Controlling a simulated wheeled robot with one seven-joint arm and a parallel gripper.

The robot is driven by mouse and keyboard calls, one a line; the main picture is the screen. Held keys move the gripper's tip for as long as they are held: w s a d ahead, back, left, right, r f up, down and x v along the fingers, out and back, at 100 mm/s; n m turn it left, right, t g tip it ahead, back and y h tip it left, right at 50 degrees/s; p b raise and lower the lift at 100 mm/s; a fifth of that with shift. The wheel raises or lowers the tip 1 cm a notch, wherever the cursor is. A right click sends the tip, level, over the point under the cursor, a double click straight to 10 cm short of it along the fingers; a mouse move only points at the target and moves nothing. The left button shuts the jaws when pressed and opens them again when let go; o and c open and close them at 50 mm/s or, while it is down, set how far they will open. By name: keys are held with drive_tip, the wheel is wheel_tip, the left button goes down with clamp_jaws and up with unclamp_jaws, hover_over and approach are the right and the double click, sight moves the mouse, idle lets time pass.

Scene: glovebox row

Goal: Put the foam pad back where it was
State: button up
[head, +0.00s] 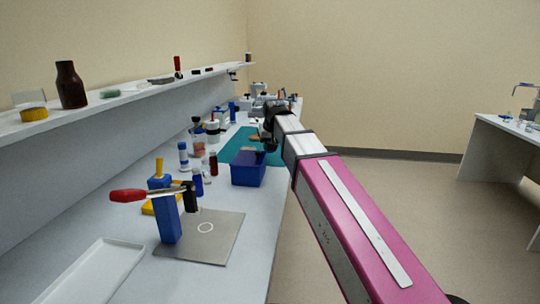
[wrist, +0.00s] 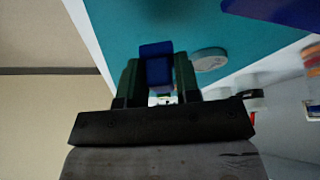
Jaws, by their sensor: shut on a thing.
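My gripper (wrist: 158,75) is shut on a small blue block (wrist: 156,50), held between its two dark green fingers. The block is probably the foam pad, but its material is too blurred to be sure. In the head view my gripper (head: 270,142) is at the far end of my arm, over the teal mat (head: 226,156) and just beyond the blue bin (head: 248,172). The held block cannot be made out there. The wrist view shows the teal mat (wrist: 120,22) behind the block. I cannot tell which spot was the pad's earlier place.
A pale round disc (wrist: 210,58) lies on the mat beside the fingers. Bottles and jars (head: 198,160) stand left of the bin. Nearer are a grey plate (head: 222,240) with a blue post and a white tray (head: 95,275). A shelf (head: 130,103) runs along the wall.

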sight(270, 161)
drive_tip(key=shift+f, duration=2)
drive_tip(key=shift+f, duration=0.15)
drive_tip(key=o, duration=0.9)
drive_tip(key=v, duration=1.2)
